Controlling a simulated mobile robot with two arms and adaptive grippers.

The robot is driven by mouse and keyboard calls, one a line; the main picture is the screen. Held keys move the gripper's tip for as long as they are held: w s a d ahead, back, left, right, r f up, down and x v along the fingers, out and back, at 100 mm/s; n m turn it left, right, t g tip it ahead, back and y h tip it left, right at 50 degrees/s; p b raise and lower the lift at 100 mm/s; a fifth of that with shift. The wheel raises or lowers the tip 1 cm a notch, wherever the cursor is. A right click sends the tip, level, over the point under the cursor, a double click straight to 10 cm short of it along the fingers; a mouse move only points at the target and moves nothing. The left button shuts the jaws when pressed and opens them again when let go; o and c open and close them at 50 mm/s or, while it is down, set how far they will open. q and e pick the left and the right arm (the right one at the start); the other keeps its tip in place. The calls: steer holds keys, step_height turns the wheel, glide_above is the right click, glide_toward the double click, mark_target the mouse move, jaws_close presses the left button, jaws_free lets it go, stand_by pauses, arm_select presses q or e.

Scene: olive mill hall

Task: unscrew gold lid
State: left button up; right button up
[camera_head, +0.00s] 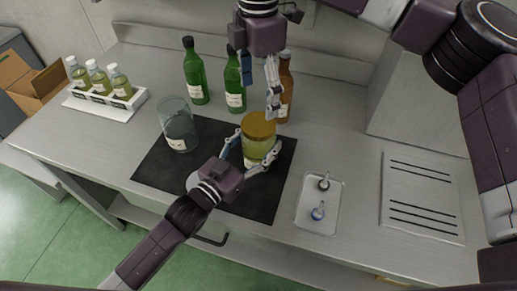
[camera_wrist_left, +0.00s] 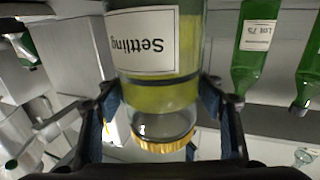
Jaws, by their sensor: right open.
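The glass jar (camera_head: 257,152) holds yellow-green liquid and wears a gold lid (camera_head: 258,124); it stands upright on the dark mat (camera_head: 160,170). The left wrist view shows the jar upside down, with its "Settling" label (camera_wrist_left: 143,42) and the lid (camera_wrist_left: 162,145). My left gripper (camera_head: 248,160) has a finger on each side of the jar body, below the lid, and appears closed on it; the fingers also show in the left wrist view (camera_wrist_left: 160,92). My right gripper (camera_head: 260,90) points down, open and empty, above and slightly behind the lid, apart from it.
An empty glass jar (camera_head: 178,128) stands left on the mat. Green bottles (camera_head: 194,75) and a brown bottle (camera_head: 285,88) stand close behind. A white rack (camera_head: 105,103) holds small bottles at the left. A small tray (camera_head: 320,203) with two small items lies right, beside a slotted plate (camera_head: 420,200).

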mark_target(259, 123)
arm_select(q)
steer(key=c, duration=1.5)
jaws_close()
arm_select(e)
steer(key=n, duration=0.4)
steer(key=shift+f, duration=4.05)
